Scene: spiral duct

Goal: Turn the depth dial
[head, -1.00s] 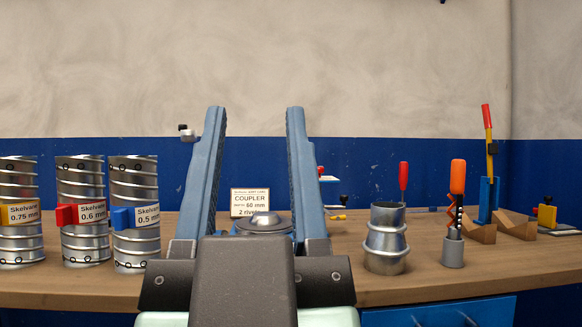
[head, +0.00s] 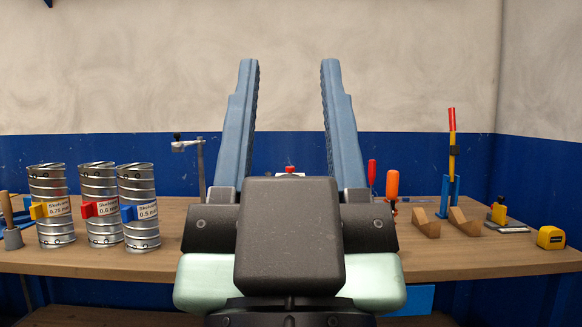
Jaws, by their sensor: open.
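My gripper (head: 289,65) is open in the middle of the head view. Its two blue fingers point up and away and stand wide apart, with only the blue and pale wall showing between the tips. I cannot make out the depth dial; my gripper's dark body covers the middle of the bench. A small red knob-like part (head: 290,169) on a pale piece shows just above that body, between the fingers; I cannot tell what it belongs to.
Several spiral duct pieces, including one with a red tag (head: 101,228), stand on the wooden bench (head: 445,262) at left. A clamp-like post (head: 201,165) stands behind. At right are an orange-handled tool (head: 392,186), a blue stand (head: 450,192), wooden blocks (head: 463,222) and a yellow tape measure (head: 550,237).

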